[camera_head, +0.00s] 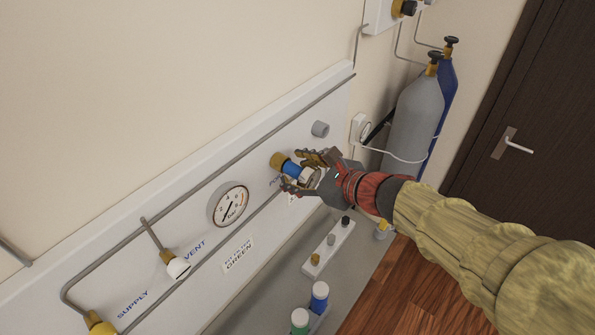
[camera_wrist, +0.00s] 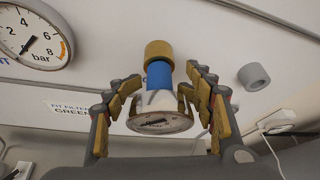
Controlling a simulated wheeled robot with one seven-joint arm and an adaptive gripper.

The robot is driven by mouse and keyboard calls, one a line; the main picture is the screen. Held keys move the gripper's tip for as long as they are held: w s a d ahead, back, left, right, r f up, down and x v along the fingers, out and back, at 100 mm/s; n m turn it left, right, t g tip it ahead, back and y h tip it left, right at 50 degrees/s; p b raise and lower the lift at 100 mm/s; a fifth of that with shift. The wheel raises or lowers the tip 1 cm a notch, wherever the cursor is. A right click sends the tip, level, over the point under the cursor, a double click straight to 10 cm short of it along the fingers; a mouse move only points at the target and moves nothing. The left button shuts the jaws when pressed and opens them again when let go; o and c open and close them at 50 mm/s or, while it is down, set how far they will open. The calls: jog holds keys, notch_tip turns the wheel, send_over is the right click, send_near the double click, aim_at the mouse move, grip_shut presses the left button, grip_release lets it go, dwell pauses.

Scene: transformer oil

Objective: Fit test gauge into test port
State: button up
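The test gauge (camera_wrist: 160,122) has a small round dial facing the wrist camera and a pale body behind it. My gripper (camera_head: 305,172) has its fingers around this body from both sides, and in the wrist view (camera_wrist: 160,90) the pads appear to touch it. Beyond it, in line, is a blue cylinder (camera_wrist: 159,75), which also shows in the head view (camera_head: 291,167). A brass fitting (camera_wrist: 158,50) is at its far end, at the wall panel (camera_head: 277,160). I cannot tell how far any joint is seated. My fingers hide part of the gauge.
A larger bar gauge (camera_head: 230,205) is on the panel to the left, with a white vent knob (camera_head: 178,268) beyond. A grey stub (camera_head: 320,129) is to the right. Below are a small rack (camera_head: 328,250) and blue and green cylinders (camera_head: 319,297). Gas bottles (camera_head: 412,110) stand behind.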

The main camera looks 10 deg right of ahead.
jog(key=o, duration=0.4)
jog(key=shift+c, duration=0.2)
jog(key=shift+f, duration=0.1)
jog(key=shift+d, duration=0.1)
jog(key=v, duration=1.2)
